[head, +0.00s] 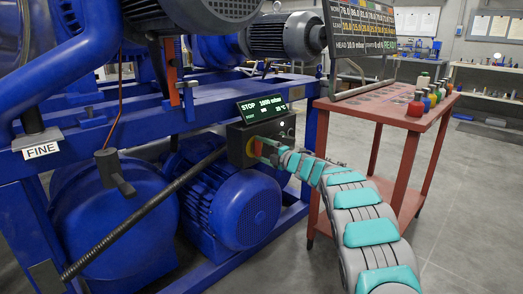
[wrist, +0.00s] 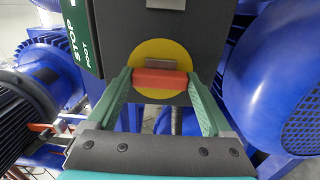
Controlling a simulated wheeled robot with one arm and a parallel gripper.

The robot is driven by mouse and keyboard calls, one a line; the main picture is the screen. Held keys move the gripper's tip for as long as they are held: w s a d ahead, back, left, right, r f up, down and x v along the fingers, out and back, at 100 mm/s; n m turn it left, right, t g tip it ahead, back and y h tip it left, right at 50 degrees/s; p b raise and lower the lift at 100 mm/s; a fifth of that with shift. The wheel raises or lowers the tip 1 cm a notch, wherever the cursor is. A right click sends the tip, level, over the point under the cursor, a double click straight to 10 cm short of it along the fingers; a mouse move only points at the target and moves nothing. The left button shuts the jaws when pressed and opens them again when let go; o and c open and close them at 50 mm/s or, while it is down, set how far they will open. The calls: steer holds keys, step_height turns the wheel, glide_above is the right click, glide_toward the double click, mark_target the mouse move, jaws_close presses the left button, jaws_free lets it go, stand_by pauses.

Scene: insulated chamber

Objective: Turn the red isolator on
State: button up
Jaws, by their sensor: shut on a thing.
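The red isolator handle (wrist: 160,78) is a short red bar across a round yellow plate (wrist: 161,50) on a dark control box (wrist: 213,25). In the wrist view the bar lies crosswise, level with the picture. My gripper (wrist: 159,80) has its two green fingers at the two ends of the bar and is shut on it. In the head view my gripper (head: 263,148) reaches the front of the control box, and the yellow plate (head: 250,147) shows beside it. The red bar is mostly hidden there by my gripper. The display (head: 262,108) above reads STOP and 1000 mbar.
Blue motors (head: 232,208) and a blue frame surround the box below and left. A black hose (head: 145,210) runs in front of the frame. A red table (head: 400,115) with coloured bottles stands at right. Grey floor (head: 470,220) is clear beyond it.

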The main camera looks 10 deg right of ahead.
steer(key=o, duration=1.1)
steer(key=shift+o, duration=0.2)
steer(key=shift+s, duration=0.1)
steer(key=b+v, duration=0.1)
steer(key=v, duration=0.6)
steer(key=shift+s+d, duration=0.25)
